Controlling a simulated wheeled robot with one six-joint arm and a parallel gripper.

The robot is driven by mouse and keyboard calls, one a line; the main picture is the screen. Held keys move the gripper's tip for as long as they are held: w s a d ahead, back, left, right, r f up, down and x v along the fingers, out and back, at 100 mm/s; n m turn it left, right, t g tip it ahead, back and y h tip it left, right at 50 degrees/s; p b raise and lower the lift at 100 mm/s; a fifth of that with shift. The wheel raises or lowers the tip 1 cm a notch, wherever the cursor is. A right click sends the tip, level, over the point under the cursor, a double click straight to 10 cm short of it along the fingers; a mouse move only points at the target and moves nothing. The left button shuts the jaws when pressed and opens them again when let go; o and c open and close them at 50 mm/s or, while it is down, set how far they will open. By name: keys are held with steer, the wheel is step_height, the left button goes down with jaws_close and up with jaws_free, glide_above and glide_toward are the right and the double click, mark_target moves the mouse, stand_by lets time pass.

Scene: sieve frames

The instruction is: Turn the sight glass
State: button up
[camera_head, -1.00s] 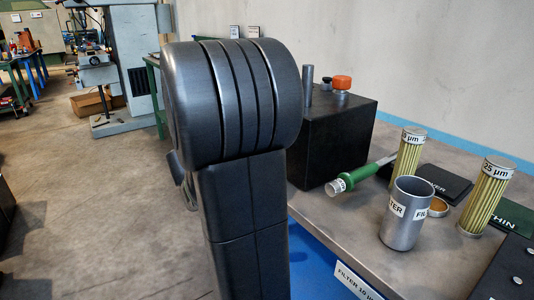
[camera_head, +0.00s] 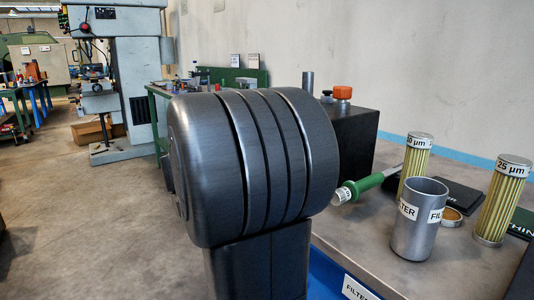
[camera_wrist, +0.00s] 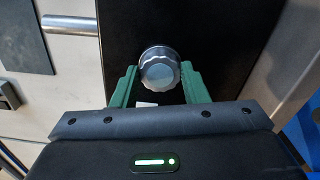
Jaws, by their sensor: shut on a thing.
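The sight glass, a round silver fitting with a ridged rim (camera_wrist: 159,69), shows in the wrist view on the face of a black block. My gripper (camera_wrist: 160,86) has its green fingers on either side of it, shut on the rim. The head view shows the black tank (camera_head: 352,140) with an orange cap (camera_head: 342,92). My own arm covers much of the tank there and hides the gripper and sight glass.
On the grey bench stand a grey filter cup (camera_head: 418,235) and two yellow pleated filters, the nearer one labelled 25 µm (camera_head: 500,205). A green-handled tool (camera_head: 358,188) lies beside the tank. A metal rod (camera_wrist: 70,25) shows at upper left in the wrist view.

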stand_by(0.3)
steer(key=o, duration=1)
steer(key=shift+c, duration=0.2)
steer(key=p+v, duration=0.3)
steer(key=v, duration=1.1)
steer(key=shift+d, duration=0.15)
steer(key=b+x, duration=0.3)
steer(key=x, duration=1)
steer(key=shift+w+d, duration=0.25)
steer(key=shift+w, duration=0.05)
steer(key=shift+s+a, duration=0.1)
